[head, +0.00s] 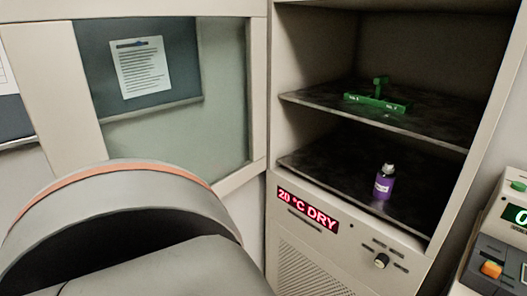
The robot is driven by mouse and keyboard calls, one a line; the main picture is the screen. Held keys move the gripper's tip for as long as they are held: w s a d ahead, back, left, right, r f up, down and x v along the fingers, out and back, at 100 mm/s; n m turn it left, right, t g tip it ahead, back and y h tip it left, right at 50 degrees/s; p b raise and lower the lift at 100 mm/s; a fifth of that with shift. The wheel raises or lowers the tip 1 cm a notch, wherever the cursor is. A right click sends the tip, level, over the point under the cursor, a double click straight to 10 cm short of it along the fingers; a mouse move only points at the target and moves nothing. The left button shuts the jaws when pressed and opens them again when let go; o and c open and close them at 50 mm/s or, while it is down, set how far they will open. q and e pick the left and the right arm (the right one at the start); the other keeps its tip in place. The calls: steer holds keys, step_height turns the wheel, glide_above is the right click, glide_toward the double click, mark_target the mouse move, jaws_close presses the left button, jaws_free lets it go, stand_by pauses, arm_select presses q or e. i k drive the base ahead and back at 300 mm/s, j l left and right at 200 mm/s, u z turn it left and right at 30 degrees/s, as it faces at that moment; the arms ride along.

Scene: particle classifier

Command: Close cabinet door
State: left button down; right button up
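The cabinet (273,110) stands open in the head view, showing its dark inside and two shelves. Its door (257,85) is a pale frame around a see-through pane, swung out to the left of the opening. The door's right side meets the cabinet's left edge. A large grey part of my own arm with an orange band covers the lower left and hides the door's lower left part. Neither of my grippers is in view.
A green rack (378,102) sits on the upper shelf and a purple bottle (384,183) stands on the lower shelf. Below is a panel with a red display (307,209) and a knob (381,261). Another device (490,235) stands at the right edge.

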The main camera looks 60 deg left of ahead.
mark_target(38, 38)
steer(key=u, duration=0.85)
steer(key=k+u, duration=0.2)
steer(key=u, duration=0.3)
steer(key=k+j+u, duration=0.1)
steer(key=u, duration=0.35)
steer(key=j, duration=0.25)
